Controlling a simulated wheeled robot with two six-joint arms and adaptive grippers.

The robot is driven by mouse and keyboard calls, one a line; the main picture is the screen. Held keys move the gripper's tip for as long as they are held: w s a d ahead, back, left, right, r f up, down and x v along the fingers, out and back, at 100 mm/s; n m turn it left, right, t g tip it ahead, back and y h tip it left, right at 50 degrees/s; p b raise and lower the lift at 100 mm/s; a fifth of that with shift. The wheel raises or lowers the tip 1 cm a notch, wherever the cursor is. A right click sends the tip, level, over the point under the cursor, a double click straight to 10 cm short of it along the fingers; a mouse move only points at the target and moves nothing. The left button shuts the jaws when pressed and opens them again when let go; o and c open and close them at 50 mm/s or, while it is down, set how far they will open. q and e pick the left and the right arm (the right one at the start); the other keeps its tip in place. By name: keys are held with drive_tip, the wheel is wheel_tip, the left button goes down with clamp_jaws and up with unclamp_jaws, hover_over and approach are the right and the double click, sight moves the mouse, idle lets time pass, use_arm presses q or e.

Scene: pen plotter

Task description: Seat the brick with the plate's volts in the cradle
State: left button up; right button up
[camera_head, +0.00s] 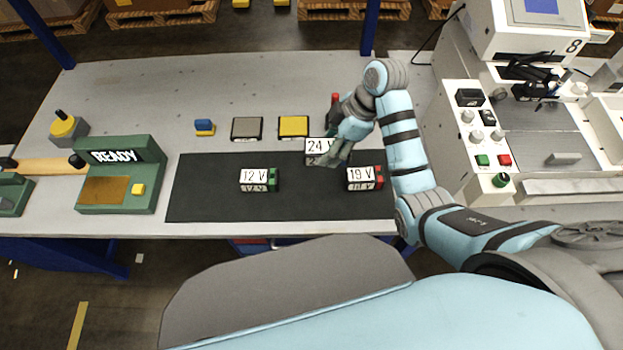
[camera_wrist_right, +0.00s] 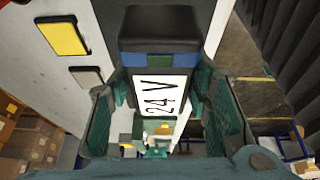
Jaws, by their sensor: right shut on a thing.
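My right gripper (camera_head: 334,158) is shut on the 24 V brick (camera_head: 317,145), at the back right of the dark mat. In the right wrist view the 24 V brick (camera_wrist_right: 160,95), with its white label and a blue and green band, is between the two fingers. A 12 V brick (camera_head: 255,176) with a green end and a 19 V brick (camera_head: 361,176) with a red end rest on the mat. A green READY station (camera_head: 121,158) with a brown bed stands at the left; I cannot tell whether it is the cradle. No plate with readable volts shows. My left gripper is not in view.
A grey pad (camera_head: 247,128), a yellow pad (camera_head: 293,126) and a small blue and yellow item (camera_head: 204,127) lie behind the dark mat (camera_head: 205,190). A white machine (camera_head: 500,110) fills the right side. The mat's left part is clear.

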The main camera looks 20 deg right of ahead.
drive_tip(key=f, duration=0.4)
drive_tip(key=w+f+b, duration=0.1)
drive_tip(key=f, duration=0.2)
drive_tip(key=w+f, duration=0.1)
drive_tip(key=f, duration=0.3)
drive_tip(key=shift+w+a+f, duration=0.1)
drive_tip(key=shift+f, duration=0.2)
drive_tip(key=f, duration=0.1)
drive_tip(key=s+f+b, duration=0.1)
drive_tip(key=f, duration=0.1)
drive_tip(key=shift+f, duration=0.35)
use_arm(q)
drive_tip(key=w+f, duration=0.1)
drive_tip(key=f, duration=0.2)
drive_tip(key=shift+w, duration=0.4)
use_arm(e)
drive_tip(key=shift+w, duration=0.2)
drive_tip(key=shift+f, duration=0.15)
drive_tip(key=o, duration=1.2)
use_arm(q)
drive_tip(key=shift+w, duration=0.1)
use_arm(e)
drive_tip(key=shift+o, duration=1.2)
drive_tip(key=shift+s, duration=0.1)
